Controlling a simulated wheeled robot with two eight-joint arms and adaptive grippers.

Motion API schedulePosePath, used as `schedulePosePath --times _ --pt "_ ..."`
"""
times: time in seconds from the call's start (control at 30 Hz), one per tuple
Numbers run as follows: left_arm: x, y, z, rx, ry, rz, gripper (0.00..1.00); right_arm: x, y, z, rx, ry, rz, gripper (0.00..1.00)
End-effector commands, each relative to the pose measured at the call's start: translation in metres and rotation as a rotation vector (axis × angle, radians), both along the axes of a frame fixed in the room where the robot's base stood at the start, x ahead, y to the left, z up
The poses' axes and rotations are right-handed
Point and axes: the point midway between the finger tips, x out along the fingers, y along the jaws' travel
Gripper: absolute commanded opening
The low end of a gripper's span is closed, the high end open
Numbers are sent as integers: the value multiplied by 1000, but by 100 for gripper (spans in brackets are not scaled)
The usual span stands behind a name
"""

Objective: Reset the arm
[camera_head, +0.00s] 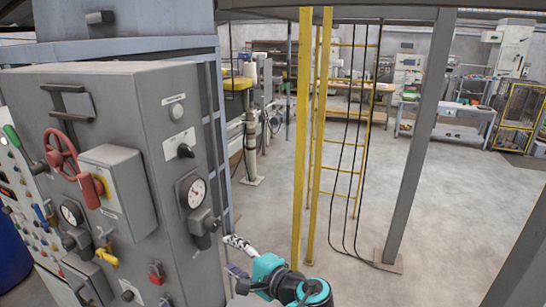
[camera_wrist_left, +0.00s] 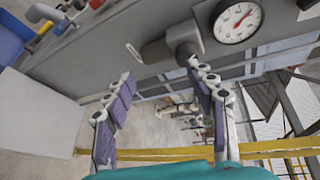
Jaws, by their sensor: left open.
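My left gripper (camera_head: 231,255) is in the lower middle of the head view, at the end of my teal and black arm. It is beside the right edge of the grey control cabinet (camera_head: 130,95). In the left wrist view the gripper (camera_wrist_left: 161,74) shows its two purple-padded fingers spread wide with nothing held between them. A grey cylindrical fitting (camera_wrist_left: 172,45) and a round white gauge (camera_wrist_left: 238,21) on the cabinet lie beyond the fingertips. I cannot tell whether the fingers touch the cabinet. My right gripper is not in view.
The cabinet carries a red valve wheel (camera_head: 62,155), a yellow handle (camera_head: 107,257) and a gauge (camera_head: 194,192). A yellow ladder (camera_head: 313,150) with hanging black cables and a grey post (camera_head: 420,135) stand to the right. Open concrete floor (camera_head: 450,190) lies beyond.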

Motion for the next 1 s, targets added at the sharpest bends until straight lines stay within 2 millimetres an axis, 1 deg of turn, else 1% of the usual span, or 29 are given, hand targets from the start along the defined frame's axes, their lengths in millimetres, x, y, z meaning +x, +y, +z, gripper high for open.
schedulePosePath --times 0.03,0.07,0.1,0.17,0.2,0.27,0.3,0.4,0.5,0.6,0.7,0.8,1.0 --pt "-9 23 -24 -76 28 20 56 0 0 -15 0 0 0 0" --pt "-16 35 -39 -136 45 30 56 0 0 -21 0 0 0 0" --pt "-26 50 -59 -222 67 45 56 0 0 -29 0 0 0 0" --pt "-46 69 -91 -371 90 72 56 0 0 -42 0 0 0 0" --pt "-60 78 -111 -472 98 92 56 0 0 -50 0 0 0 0" --pt "-81 87 -140 -628 99 124 56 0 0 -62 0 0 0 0" --pt "-95 89 -158 -734 90 148 56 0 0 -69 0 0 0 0" --pt "-127 88 -196 -988 47 208 56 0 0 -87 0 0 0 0" --pt "-149 80 -222 -1205 -18 261 56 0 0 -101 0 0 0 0" --pt "-162 72 -236 -1364 -82 301 56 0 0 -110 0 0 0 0" --pt "-167 66 -241 -1459 -123 325 56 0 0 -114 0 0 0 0" --pt "-169 64 -242 -1498 -141 333 56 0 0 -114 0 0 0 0" --pt "-169 63 -241 -1502 -142 333 56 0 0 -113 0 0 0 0"
